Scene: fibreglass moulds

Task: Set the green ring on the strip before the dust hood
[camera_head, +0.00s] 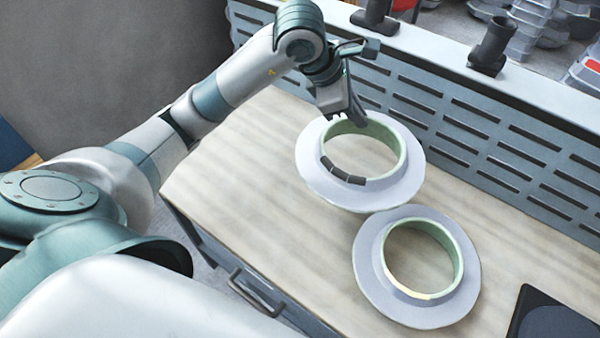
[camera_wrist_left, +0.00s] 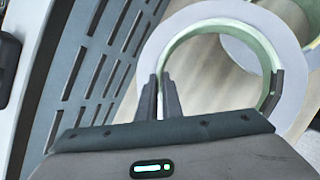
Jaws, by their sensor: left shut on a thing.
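A ring with a pale grey flange and a green inner collar (camera_head: 310,172) is at the upper middle of the head view, with several dark blocks on its near side. My left gripper (camera_head: 349,121) is shut on the far edge of its collar. In the left wrist view the fingers (camera_wrist_left: 166,84) pinch the collar of this ring (camera_wrist_left: 290,62). I cannot tell whether it touches the table. A second similar ring (camera_head: 375,285) with a yellowish patch lies nearer on the table. The slotted grey panel (camera_head: 480,140) behind appears to be the dust hood. My right gripper is not in view.
The pale wooden table top (camera_head: 255,160) is bare left of the rings and to the right along the panel. A dark square plate (camera_head: 550,318) lies at the lower right. Black fittings (camera_head: 491,48) stand on the panel's top ledge, with plastic bins behind.

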